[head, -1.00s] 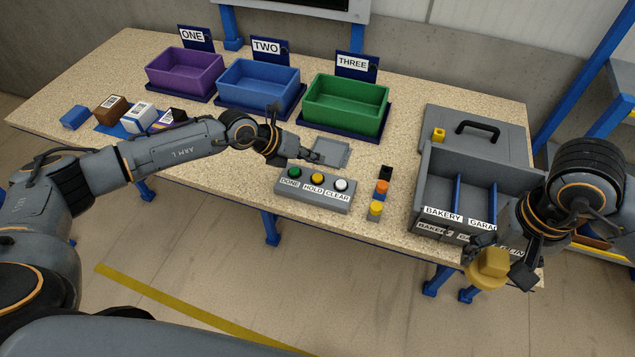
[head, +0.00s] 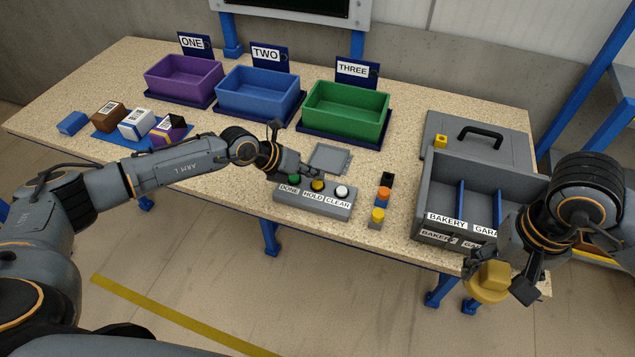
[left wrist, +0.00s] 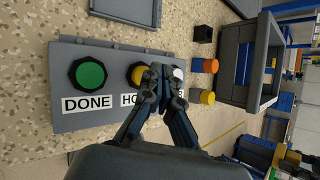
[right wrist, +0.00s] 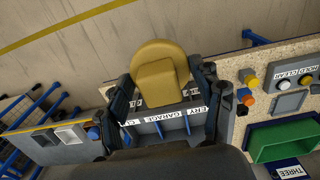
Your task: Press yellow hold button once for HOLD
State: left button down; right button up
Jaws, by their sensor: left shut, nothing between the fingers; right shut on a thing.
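The grey button panel (head: 312,204) near the table's front edge has a green DONE button (head: 294,179), a yellow HOLD button (head: 318,185) and a white CLEAR button (head: 342,191). My left gripper (head: 309,172) is shut and empty, just above and behind the HOLD button. In the left wrist view its fingertips (left wrist: 164,72) partly cover the yellow button (left wrist: 136,75) and the white one. I cannot tell whether they touch the button. My right gripper (right wrist: 160,90) is shut on a mustard-yellow knob-shaped object (head: 489,283), held off the table's front right edge.
Purple (head: 185,78), blue (head: 257,92) and green (head: 345,112) bins stand at the back. Orange (head: 383,193) and yellow (head: 377,215) small pieces stand right of the panel. A grey divided box (head: 432,190) stands at right. Several small boxes lie at left.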

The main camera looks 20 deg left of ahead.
aim_at(314, 184)
pick_arm(q)
jog(key=shift+f, duration=0.1)
dwell(0.7)
jog(key=shift+f, duration=0.3)
pick_arm(e)
jog(key=shift+f, duration=0.15)
pick_arm(q)
jog(key=shift+f+b, duration=0.4)
jog(key=shift+f, duration=0.1)
pick_arm(e)
jog(key=shift+f, duration=0.25)
dwell(0.4)
pick_arm(q)
jog(key=shift+s+r+p, duration=0.1)
jog(key=shift+r+p, duration=0.75)
jog(key=shift+r, duration=0.05)
pick_arm(e)
jog(key=shift+r, duration=0.85)
pick_arm(q)
jog(key=shift+r, duration=0.1)
pick_arm(e)
jog(key=shift+r, duration=0.1)
pick_arm(q)
notch_tip(314, 184, up, 5)
jog(key=p, duration=0.4)
jog(key=shift+p, duration=0.3)
pick_arm(e)
notch_tip(314, 184, up, 4)
jog(key=shift+r, duration=0.2)
jog(key=shift+f, duration=0.1)
